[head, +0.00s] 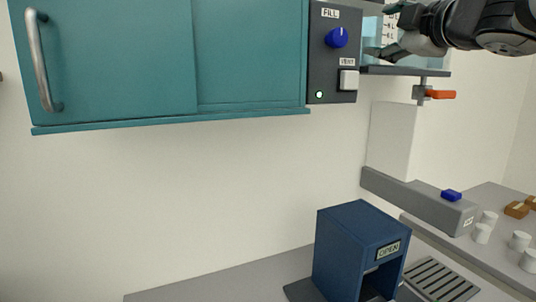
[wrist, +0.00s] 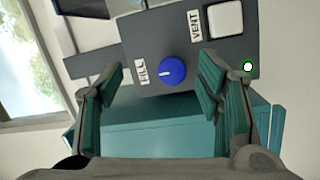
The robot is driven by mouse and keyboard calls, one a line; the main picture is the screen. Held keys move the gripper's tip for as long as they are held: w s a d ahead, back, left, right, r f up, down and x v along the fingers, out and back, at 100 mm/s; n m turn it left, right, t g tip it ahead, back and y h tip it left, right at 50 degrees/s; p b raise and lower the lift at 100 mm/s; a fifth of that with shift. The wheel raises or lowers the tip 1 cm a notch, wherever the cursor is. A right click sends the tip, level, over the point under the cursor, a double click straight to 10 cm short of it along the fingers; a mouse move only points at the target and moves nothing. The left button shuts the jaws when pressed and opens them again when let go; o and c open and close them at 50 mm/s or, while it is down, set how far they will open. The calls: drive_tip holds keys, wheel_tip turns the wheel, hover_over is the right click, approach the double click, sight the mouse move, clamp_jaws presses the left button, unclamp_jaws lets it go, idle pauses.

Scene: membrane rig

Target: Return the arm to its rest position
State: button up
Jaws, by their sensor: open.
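My gripper (head: 385,33) is at the upper right in the head view, in front of a clear vessel just right of the dark control panel (head: 332,85). In the wrist view my gripper (wrist: 160,85) is open, with nothing between its fingers. The panel (wrist: 190,60) lies ahead, with the blue FILL knob (wrist: 172,70) seen between the fingers. That knob (head: 337,38) also shows in the head view, left of the fingertips. The white VENT switch (wrist: 225,20) and a lit green lamp (wrist: 248,67) are on the panel. I cannot tell whether a finger touches anything.
A teal cabinet (head: 150,60) hangs left of the panel. A shelf (head: 400,70) with an orange-handled valve (head: 440,94) is below my gripper. Lower down are a grey beam (head: 415,200), a blue OPEN box (head: 345,245) and several white cups (head: 520,241). The wall below the cabinet is clear.

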drive_tip(key=s+d+f+m+g+h+b, duration=0.1)
drive_tip(key=s+d+f+m+g+h, duration=0.2)
drive_tip(key=f+m, duration=0.4)
drive_tip(key=s+d+f+m+g+h+b, duration=0.1)
drive_tip(key=s+f+m+g+h, duration=0.1)
drive_tip(key=s+f+m+h, duration=0.5)
drive_tip(key=s+a+f+m+g+y, duration=0.1)
drive_tip(key=s+a+f+g+y, duration=0.2)
drive_tip(key=s+f, duration=0.5)
drive_tip(key=s+a+f+m+g+y, duration=0.2)
drive_tip(key=s+a+f+g, duration=0.3)
drive_tip(key=f, duration=1)
drive_tip(key=s+y, duration=0.1)
drive_tip(key=s, duration=0.2)
drive_tip(key=shift+a+f+y+b, duration=0.35)
drive_tip(key=shift+y, duration=0.05)
